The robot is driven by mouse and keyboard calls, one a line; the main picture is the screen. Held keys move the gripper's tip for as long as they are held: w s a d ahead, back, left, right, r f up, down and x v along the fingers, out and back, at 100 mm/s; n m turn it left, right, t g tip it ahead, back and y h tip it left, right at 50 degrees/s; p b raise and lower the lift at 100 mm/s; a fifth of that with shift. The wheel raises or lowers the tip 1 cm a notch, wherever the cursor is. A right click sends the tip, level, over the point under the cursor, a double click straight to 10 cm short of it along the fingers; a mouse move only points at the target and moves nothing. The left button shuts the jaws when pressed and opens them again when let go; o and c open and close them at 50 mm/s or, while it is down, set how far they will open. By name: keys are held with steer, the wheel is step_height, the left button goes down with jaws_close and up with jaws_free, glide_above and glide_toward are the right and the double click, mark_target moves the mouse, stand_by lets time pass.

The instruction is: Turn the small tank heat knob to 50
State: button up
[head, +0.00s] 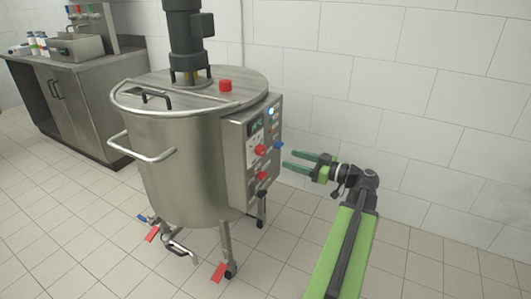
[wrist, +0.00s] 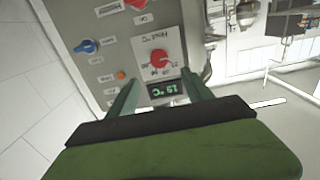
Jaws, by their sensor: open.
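The small tank (head: 180,165) is a steel vessel on legs with a control panel on its right side. Its heat knob (head: 259,149) is red and sits on a white dial plate; in the wrist view, which is upside down, the knob (wrist: 159,58) shows beyond my fingers. A display (wrist: 164,89) beside the dial reads 15 °C. The knob's exact pointer setting is too small to read. My gripper (head: 289,160) is open and empty, to the right of the panel and apart from the knob. In the wrist view my gripper (wrist: 159,83) has its fingers spread towards the display and dial.
A blue knob (wrist: 88,46), an orange button (wrist: 120,75) and another red control (wrist: 137,4) are near the dial. A counter (head: 75,85) stands at left. The floor right of the tank is clear.

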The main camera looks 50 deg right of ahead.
mark_target(264, 150)
steer(key=x, duration=1.1)
steer(key=shift+w, duration=0.25)
jaws_close()
